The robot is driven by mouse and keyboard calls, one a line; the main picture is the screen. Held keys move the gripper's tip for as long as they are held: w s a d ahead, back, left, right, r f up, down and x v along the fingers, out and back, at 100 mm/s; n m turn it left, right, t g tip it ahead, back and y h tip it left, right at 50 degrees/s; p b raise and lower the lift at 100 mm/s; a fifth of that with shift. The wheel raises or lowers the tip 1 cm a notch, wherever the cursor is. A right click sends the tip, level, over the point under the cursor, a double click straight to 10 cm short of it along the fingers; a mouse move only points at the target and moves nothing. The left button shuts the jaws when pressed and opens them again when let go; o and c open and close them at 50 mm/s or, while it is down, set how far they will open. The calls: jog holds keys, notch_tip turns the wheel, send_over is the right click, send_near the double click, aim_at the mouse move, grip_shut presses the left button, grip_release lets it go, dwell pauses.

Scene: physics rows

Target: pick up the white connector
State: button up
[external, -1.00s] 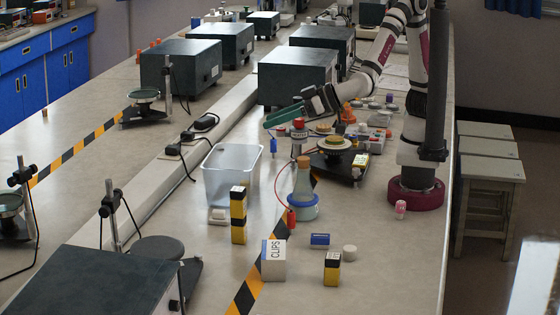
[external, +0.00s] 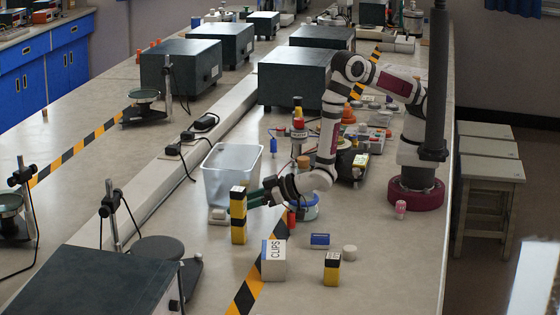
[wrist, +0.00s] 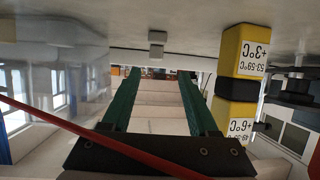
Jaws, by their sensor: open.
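The white connector (external: 218,215) is a small pale block on the bench in the external view. It lies by the front foot of the clear bin, just left of the yellow-and-black block stack. In the wrist view the connector (wrist: 157,37) shows small and grey-white, ahead of the fingertips and roughly centred between them. My gripper (external: 252,197) is low over the bench, right of the stack, its green fingers pointing left. In the wrist view my gripper (wrist: 160,74) has its fingers apart with nothing between them. The stack partly hides the fingertips in the external view.
The yellow-and-black stack (external: 238,228) stands close by; in the wrist view the stack (wrist: 238,85) is right of the fingers. The clear bin (external: 232,180) stands behind. A red cable (wrist: 60,117) crosses the wrist view. A CLIPS box (external: 273,262) stands in front.

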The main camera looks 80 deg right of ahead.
aim_at(223, 211)
jog(key=x, duration=0.5)
jog(key=shift+d+f, duration=0.4)
jog(key=shift+f, duration=0.05)
jog(key=shift+s, duration=0.1)
grip_shut()
